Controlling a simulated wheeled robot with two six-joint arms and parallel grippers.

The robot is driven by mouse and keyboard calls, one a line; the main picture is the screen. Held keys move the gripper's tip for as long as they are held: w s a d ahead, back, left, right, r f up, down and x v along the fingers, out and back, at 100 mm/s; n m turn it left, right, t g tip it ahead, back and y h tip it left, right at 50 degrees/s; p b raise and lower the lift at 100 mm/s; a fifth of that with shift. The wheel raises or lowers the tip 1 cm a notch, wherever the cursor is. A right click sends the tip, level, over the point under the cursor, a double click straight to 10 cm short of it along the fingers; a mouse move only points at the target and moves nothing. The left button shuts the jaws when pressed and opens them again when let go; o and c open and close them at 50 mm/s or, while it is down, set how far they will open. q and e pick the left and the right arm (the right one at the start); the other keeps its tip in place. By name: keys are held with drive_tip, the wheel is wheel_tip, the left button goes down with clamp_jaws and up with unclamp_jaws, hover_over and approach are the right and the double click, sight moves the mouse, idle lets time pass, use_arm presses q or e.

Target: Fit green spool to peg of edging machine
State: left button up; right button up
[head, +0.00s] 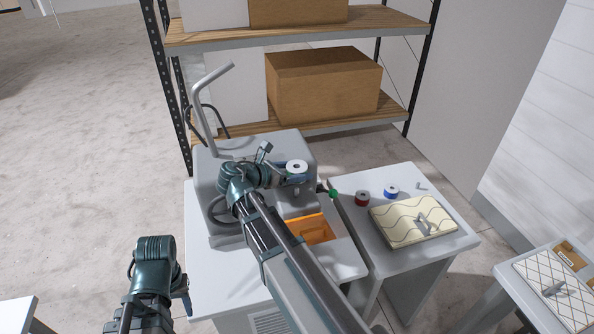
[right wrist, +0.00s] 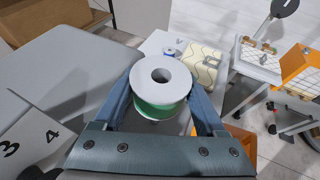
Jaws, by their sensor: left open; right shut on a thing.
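The green spool (right wrist: 155,112) has a white flange and green thread; it sits between my right gripper's fingers (right wrist: 160,95) in the right wrist view. In the head view the spool (head: 297,166) shows mostly its white top, and my right gripper (head: 295,174) is shut on it, in front of the grey edging machine (head: 285,145). The spool looks roughly upright. I cannot make out the peg clearly; my right arm covers part of the machine. My left gripper (head: 183,288) is open, low at the left, apart from the machine and seen only in part.
A red spool (head: 361,199) and a blue spool (head: 391,191) stand on the side table beside a quilted pad (head: 405,226). A shelf with a cardboard box (head: 322,85) stands behind.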

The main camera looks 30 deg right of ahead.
sight(297, 191)
drive_tip(key=shift+f+b, duration=1.5)
drive_tip(key=shift+f, duration=0.35)
drive_tip(key=shift+f+b, duration=2.25)
drive_tip(key=o, duration=1.5)
drive_tip(key=shift+c, duration=0.2)
drive_tip(key=p+v, duration=0.5)
drive_tip(key=v, duration=0.9)
drive_tip(key=shift+d, duration=0.1)
